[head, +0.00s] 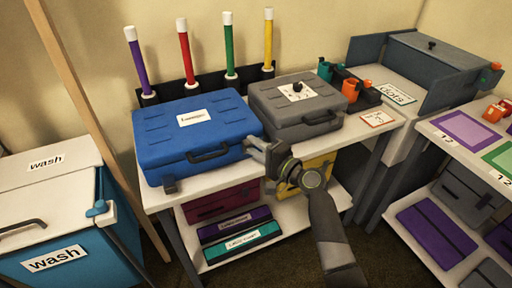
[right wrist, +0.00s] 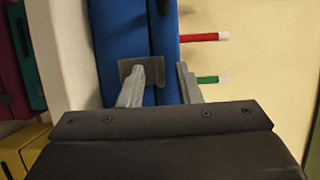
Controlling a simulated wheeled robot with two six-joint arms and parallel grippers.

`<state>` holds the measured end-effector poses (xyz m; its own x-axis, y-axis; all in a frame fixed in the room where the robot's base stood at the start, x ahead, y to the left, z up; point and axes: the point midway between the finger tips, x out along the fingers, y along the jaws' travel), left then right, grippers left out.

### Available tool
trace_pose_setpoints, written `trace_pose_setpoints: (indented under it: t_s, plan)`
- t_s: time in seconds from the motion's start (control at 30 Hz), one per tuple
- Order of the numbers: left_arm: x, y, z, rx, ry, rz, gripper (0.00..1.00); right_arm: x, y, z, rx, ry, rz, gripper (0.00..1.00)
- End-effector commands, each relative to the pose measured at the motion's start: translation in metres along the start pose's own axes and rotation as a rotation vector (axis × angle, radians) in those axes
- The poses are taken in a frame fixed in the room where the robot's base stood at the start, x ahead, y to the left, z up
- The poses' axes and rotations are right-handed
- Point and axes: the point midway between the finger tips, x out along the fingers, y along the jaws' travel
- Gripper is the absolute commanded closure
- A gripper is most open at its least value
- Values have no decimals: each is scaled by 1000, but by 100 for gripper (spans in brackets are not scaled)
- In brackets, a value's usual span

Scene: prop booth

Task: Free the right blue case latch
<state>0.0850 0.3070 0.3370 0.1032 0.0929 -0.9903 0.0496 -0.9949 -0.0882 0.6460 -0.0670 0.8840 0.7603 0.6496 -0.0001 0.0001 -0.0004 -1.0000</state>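The blue case (head: 222,113) stands closed on the white table, its front with the dark handle (head: 207,155) facing me. Its left latch (head: 170,184) shows at the lower front left. My right gripper (head: 256,147) is at the right end of the case's front, hiding the right latch in the head view. In the right wrist view the grey right latch (right wrist: 155,70) lies against the blue case (right wrist: 110,35). My open right gripper (right wrist: 161,76) has one finger overlapping the latch and the other beyond it. Contact cannot be told. My left gripper is not in view.
A grey case (head: 285,118) stands close on the right of the blue one. Several coloured markers stand in a dark rack (head: 205,83) behind. A shelf below holds a purple box (head: 233,224) and a teal box (head: 242,242). A wash bin (head: 60,245) is at left.

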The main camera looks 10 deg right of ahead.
Motion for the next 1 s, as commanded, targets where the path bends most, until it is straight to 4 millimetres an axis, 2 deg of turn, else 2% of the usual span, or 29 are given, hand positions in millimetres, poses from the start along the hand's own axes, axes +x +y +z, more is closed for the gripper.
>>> trace_pose_setpoints:
  t_s: [0.17, 0.4, 0.73, 1.0]
  plan:
    - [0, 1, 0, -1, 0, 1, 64, 0, 0, 0, 0, 0, 0, 70]
    - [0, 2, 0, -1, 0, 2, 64, 0, 0, 0, 0, 0, 0, 100]
    - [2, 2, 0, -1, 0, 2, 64, -1, 1, 0, -1, 0, -3, 100]
    - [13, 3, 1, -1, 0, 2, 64, -2, 4, 0, -9, 0, -21, 100]
